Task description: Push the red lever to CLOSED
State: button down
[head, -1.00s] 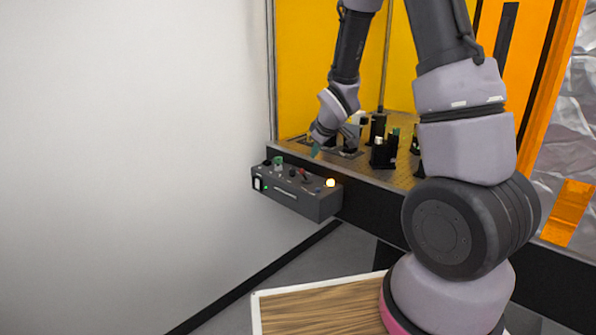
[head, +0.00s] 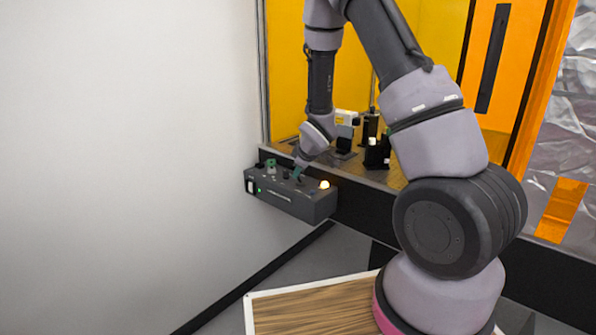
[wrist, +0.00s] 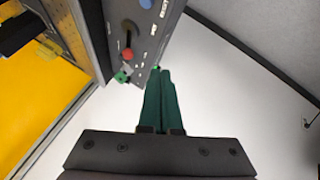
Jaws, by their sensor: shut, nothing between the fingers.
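The red lever (wrist: 129,40) shows in the wrist view on the panel of the grey control box (wrist: 150,45), with a dark round base at one end. My gripper (wrist: 163,71) is shut and empty, its green fingers together beside the panel edge in that view, to the right of the lever. In the head view my gripper (head: 298,178) is at the top of the control box (head: 312,207), over its middle-right part. There the lever is hidden or too small to make out. I cannot tell whether the fingertips touch it.
A lit amber lamp (head: 324,185) stands right of my gripper on the box. A green knob (head: 271,166) is toward its left end. Dark optics (head: 377,153) stand on the table behind. The white wall (head: 130,170) is at left.

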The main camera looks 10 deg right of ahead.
aim_at(298, 178)
jog(key=w+f, duration=0.1)
jog(key=w, duration=0.1)
jog(key=w+f, duration=0.2)
jog(key=w, duration=0.1)
jog(key=w+f, duration=0.2)
jog(key=shift+w+d, duration=0.2)
jog(key=shift+d, duration=0.2)
jog(key=shift+w+d+r, duration=0.1)
jog(key=shift+w+d, duration=0.05)
jog(key=shift+w, duration=0.05)
jog(key=shift+r, duration=0.1)
jog(key=shift+w+d+r+y, duration=0.1)
jog(key=shift+d+y, duration=0.05)
jog(key=shift+y, duration=0.15)
